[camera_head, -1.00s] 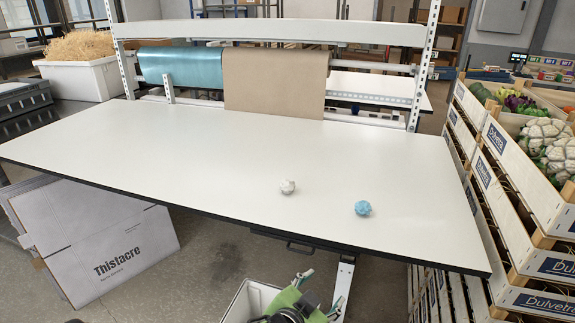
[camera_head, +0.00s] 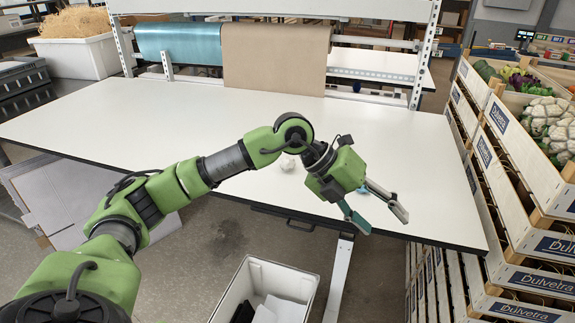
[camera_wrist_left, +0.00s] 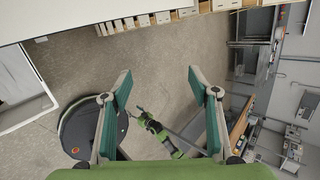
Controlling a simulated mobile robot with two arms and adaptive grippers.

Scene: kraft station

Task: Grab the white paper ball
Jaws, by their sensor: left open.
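The white paper ball (camera_head: 288,162) lies on the white table (camera_head: 120,120), partly hidden behind my left arm in the head view. My left gripper (camera_head: 378,217) is open and empty. It is to the right of the ball and nearer the table's front edge, pointing down and right. Its spread fingers also show in the wrist view (camera_wrist_left: 158,82), with floor between them and no ball. A small green arm, apparently my right one, shows in the wrist view; its jaw state is too small to read.
Stacked vegetable crates (camera_head: 500,190) stand right of the table. An open white bin (camera_head: 238,292) stands below its front edge. The table's left half is clear.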

